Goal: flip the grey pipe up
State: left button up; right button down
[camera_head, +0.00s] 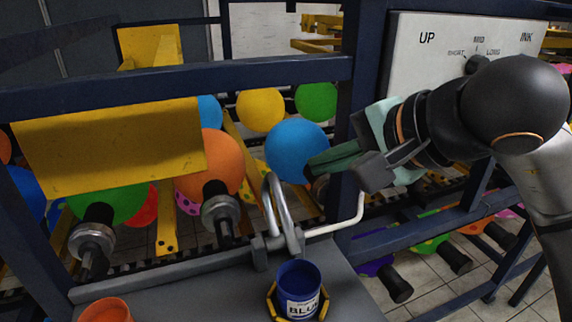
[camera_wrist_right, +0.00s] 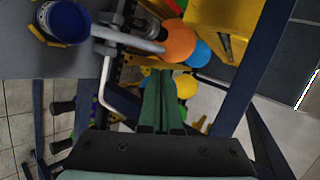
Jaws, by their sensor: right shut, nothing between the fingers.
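The grey pipe (camera_head: 278,205) is a bent loop on a hinge block at the back edge of the grey table, rising steeply behind the blue ink cup (camera_head: 298,285). In the right wrist view the pipe (camera_wrist_right: 128,38) lies to the upper left of the fingers. A thin white bent rod (camera_head: 345,222) runs right from its base. My right gripper (camera_head: 312,168) is shut and empty, with its green fingers together, to the right of and above the pipe and apart from it. The fingers also show in the right wrist view (camera_wrist_right: 160,92). My left gripper is out of view.
A dark blue frame post (camera_head: 350,120) stands close to my right gripper. A white panel (camera_head: 425,55) marked UP, MID and INK is behind my right arm. An orange cup (camera_head: 105,310) is at front left.

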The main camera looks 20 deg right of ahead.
aim_at(275, 170)
jog(key=x, duration=0.3)
jog(key=p+x, duration=0.1)
jog(key=x, duration=0.2)
jog(key=r+x, duration=0.1)
jog(key=x, duration=0.2)
jog(key=shift+w+a, duration=0.2)
jog(key=shift+w, duration=0.05)
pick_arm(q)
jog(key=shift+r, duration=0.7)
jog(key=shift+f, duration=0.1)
pick_arm(e)
jog(key=shift+w, duration=0.1)
